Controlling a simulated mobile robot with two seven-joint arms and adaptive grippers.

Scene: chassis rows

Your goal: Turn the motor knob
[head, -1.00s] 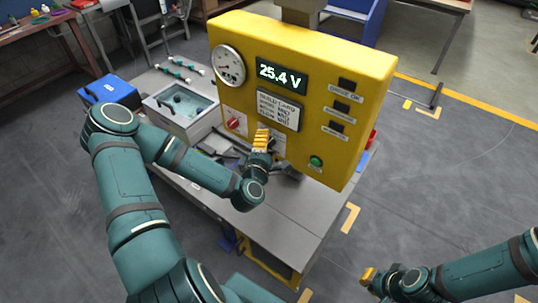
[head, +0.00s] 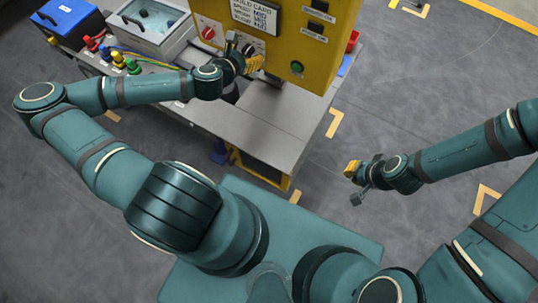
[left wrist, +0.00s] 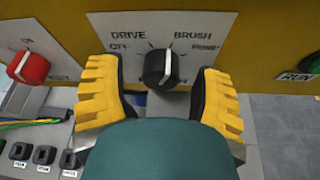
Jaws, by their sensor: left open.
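The black motor knob (left wrist: 160,68) with a white pointer line sits on a pale label plate on the yellow panel. Its line tilts slightly right of upright, toward BRUSH; DRIVE, OFF and PUMP are also marked. My left gripper (left wrist: 158,92) is open, its yellow-padded fingers on either side of the knob, with visible gaps to it. In the head view my left gripper (head: 243,51) is at the knob (head: 248,47), partly covering it. My right gripper (head: 354,183) is open and empty, over the floor right of the bench.
The bench front (head: 265,125) is clear.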

